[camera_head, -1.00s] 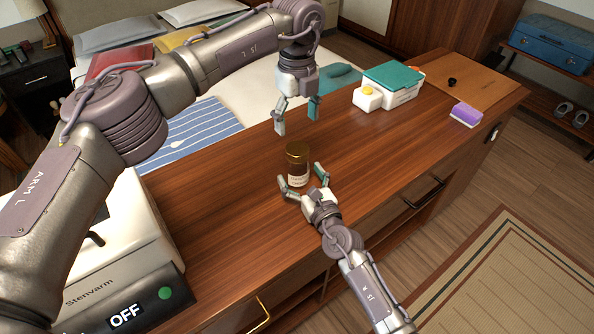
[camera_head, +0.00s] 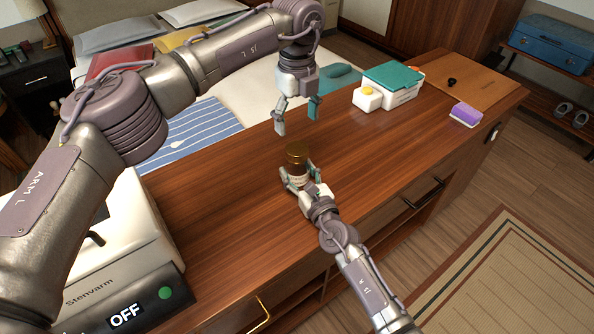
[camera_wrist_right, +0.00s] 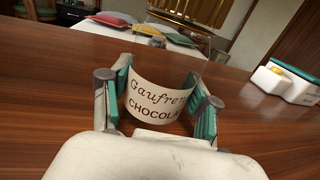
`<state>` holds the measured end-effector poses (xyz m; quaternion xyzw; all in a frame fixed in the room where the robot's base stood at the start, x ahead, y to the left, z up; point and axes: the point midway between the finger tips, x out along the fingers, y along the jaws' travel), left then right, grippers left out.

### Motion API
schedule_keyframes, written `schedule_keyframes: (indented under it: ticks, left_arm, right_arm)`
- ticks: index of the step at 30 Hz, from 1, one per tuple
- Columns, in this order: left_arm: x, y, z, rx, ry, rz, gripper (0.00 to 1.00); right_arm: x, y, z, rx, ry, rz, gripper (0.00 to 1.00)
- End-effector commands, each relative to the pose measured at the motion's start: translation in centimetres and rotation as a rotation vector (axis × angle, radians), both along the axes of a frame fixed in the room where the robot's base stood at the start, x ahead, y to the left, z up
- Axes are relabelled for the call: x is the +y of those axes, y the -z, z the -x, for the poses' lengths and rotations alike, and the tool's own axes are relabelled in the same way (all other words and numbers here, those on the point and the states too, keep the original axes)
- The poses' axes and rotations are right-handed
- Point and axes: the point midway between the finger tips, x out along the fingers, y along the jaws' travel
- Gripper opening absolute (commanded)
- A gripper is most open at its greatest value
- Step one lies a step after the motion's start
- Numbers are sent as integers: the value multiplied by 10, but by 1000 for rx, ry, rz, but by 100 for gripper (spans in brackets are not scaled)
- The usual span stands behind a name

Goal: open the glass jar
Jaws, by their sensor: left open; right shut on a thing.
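The glass jar (camera_head: 297,170) stands upright on the wooden counter, with a gold-brown lid (camera_head: 297,151) on top. My right gripper (camera_head: 299,177) is shut on the jar's body from the near side. My left gripper (camera_head: 297,116) points down, open and empty, above the counter. It is higher than the lid and apart from it, a little beyond the jar.
The wooden counter (camera_head: 230,210) is clear around the jar. A white box with a teal lid (camera_head: 393,80) and a purple-and-white sponge-like block (camera_head: 465,114) lie to the right. A white Stenvarm appliance (camera_head: 120,250) marked OFF stands at the left front. A bed lies behind.

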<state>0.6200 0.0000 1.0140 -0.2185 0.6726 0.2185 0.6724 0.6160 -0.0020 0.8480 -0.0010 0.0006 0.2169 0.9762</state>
Motion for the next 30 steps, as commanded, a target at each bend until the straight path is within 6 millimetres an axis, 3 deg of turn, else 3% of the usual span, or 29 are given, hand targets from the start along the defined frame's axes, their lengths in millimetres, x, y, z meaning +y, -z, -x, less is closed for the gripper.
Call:
schedule_keyframes:
  ticks: [5, 11, 30]
  left_arm:
    - [0, 0, 0, 0, 28, 0, 77]
    - [0, 0, 0, 0, 308, 0, 77]
    - [0, 0, 0, -1, 1934, 1, 77]
  right_arm:
    - [0, 0, 0, 0, 1, 0, 0]
    - [0, 0, 0, 0, 1, 1, 0]
    - [0, 0, 0, 0, 1, 1, 0]
